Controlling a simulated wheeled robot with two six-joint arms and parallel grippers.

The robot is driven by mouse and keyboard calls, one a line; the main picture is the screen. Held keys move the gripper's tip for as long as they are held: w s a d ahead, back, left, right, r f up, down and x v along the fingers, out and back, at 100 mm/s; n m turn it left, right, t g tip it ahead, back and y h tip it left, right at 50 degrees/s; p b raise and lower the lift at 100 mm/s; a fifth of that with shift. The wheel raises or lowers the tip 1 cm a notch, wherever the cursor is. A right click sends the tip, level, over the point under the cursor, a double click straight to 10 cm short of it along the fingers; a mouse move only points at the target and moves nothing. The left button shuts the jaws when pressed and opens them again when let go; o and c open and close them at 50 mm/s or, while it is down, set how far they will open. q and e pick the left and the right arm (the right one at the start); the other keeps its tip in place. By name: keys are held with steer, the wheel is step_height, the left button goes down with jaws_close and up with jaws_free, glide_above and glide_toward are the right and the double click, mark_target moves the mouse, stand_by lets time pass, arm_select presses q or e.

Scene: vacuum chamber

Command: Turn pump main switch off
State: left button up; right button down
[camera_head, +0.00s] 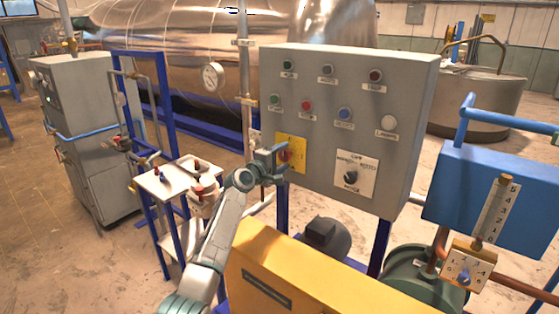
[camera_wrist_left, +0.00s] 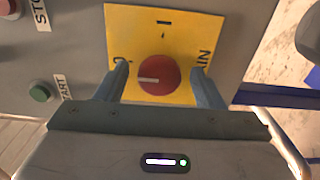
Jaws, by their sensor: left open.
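The pump main switch is a red round knob (camera_wrist_left: 158,75) with a pale line across it, on a yellow plate (camera_wrist_left: 180,25). The line lies roughly level in the left wrist view. In the head view the yellow plate (camera_head: 297,142) is at the lower left of a grey control panel (camera_head: 350,110), and my gripper partly hides the knob. My left gripper (camera_head: 282,156) is open in front of the plate. In the left wrist view its two fingers (camera_wrist_left: 160,82) stand on either side of the knob, with gaps showing. My right gripper is not in view.
Coloured buttons and a white selector plate (camera_head: 355,174) are on the same panel. A gauge pipe (camera_head: 245,80) stands left of it. A yellow housing (camera_head: 290,270) is below, and a small white table (camera_head: 170,180) stands at left.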

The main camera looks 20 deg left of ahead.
arm_select(q)
steer(key=b+v, duration=0.3)
steer(key=v, duration=0.7)
steer(key=shift+s, duration=0.35)
steer(key=shift+a, duration=0.15)
